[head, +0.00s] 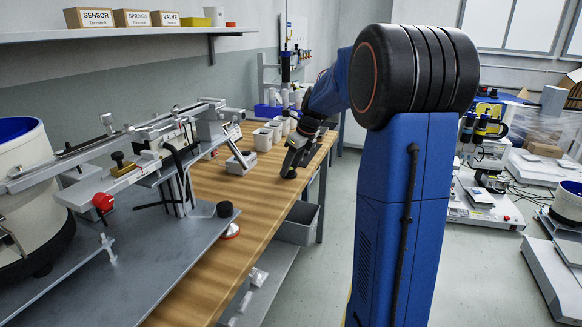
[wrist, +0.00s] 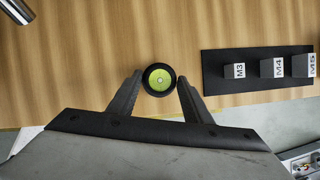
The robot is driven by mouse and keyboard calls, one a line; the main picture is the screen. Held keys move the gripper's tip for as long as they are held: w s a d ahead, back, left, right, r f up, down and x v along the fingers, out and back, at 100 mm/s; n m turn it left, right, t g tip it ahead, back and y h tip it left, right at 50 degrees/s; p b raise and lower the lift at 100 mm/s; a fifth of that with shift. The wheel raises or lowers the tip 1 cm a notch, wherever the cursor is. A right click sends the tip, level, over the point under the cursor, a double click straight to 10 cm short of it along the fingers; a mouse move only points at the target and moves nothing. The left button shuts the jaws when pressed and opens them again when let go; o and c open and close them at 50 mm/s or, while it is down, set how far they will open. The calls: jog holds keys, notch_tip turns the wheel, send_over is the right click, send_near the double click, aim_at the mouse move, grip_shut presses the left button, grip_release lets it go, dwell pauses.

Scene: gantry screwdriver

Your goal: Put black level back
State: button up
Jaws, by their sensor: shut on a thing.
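The black level (wrist: 159,79) is a small round black piece with a yellow-green bubble face, seen in the wrist view between the two fingertips. My gripper (wrist: 158,84) is shut on it, with a finger on each side. The wooden table top lies under it; I cannot tell how far above the wood the level is. In the head view my gripper (head: 293,166) is over the right edge of the wooden workbench (head: 190,270), low near the surface. The level is dark and hard to make out there.
In the wrist view, a black holder plate (wrist: 215,79) with blocks marked M3, M4 and M5 lies right of the level. A metal cylinder (wrist: 17,10) is at the upper left. White cups (head: 263,139) stand behind my gripper, and a metal feeder rig (head: 150,150) stands left.

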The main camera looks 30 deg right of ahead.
jog(key=shift+f, duration=0.2)
jog(key=o, duration=1.2)
jog(key=shift+r, duration=0.1)
jog(key=v, duration=1.2)
jog(key=s+a+f+n+h, duration=0.1)
jog(key=s+a+f+n, duration=0.2)
jog(key=s+a+n, duration=1.3)
jog(key=s+a+f+n, duration=0.1)
jog(key=s+f+n, duration=0.2)
jog(key=s+n, duration=0.2)
jog(key=s+a+f+n, duration=0.2)
jog(key=s+f+n, duration=0.2)
jog(key=s, duration=0.3)
jog(key=s+a+f+n, duration=0.1)
jog(key=s+f+n, duration=0.2)
jog(key=s+n, duration=0.3)
jog(key=shift+s+a+f+t+h, duration=0.25)
jog(key=shift+s+a+t+h, duration=0.15)
jog(key=shift+s, duration=0.1)
